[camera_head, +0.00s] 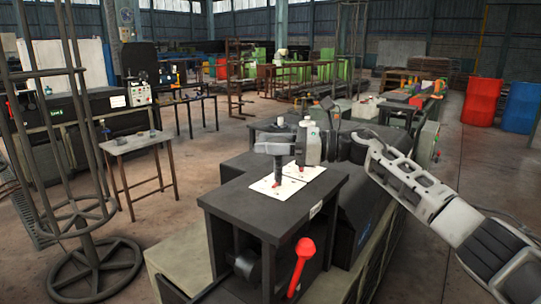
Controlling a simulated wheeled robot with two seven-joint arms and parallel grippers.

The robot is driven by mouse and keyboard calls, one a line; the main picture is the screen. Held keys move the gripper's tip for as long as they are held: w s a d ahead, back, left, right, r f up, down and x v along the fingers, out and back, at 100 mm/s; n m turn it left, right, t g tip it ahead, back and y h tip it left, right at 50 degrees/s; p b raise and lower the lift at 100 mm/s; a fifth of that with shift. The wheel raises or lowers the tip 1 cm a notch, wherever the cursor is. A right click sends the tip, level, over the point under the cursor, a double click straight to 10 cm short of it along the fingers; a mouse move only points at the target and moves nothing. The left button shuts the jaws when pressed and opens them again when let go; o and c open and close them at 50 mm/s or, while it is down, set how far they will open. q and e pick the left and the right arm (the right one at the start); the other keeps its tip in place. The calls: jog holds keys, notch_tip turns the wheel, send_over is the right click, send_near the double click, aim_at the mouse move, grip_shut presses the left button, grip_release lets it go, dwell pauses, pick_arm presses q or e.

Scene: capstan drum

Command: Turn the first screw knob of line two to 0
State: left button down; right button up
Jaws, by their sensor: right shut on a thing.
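The dark machine cabinet (240,203) stands in the middle of the view. Two white dial plates lie on its top, a front left one (261,191) and a back right one (313,172). Small red marks show on the plates. Labels and numbers are too small to read. My left gripper is not in view.
A red-headed lever (305,247) sticks up at the cabinet's front. A round metal rack (90,265) stands at the left, near a small table (135,144). Red (481,101) and blue (520,107) barrels stand at the far right. Floor is open between.

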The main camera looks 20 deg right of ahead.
dwell(0.3)
jog(key=o, duration=1)
jog(key=shift+c, duration=0.2)
jog(key=b+v, duration=0.2)
jog(key=v, duration=1.4)
jog(key=shift+w, duration=0.1)
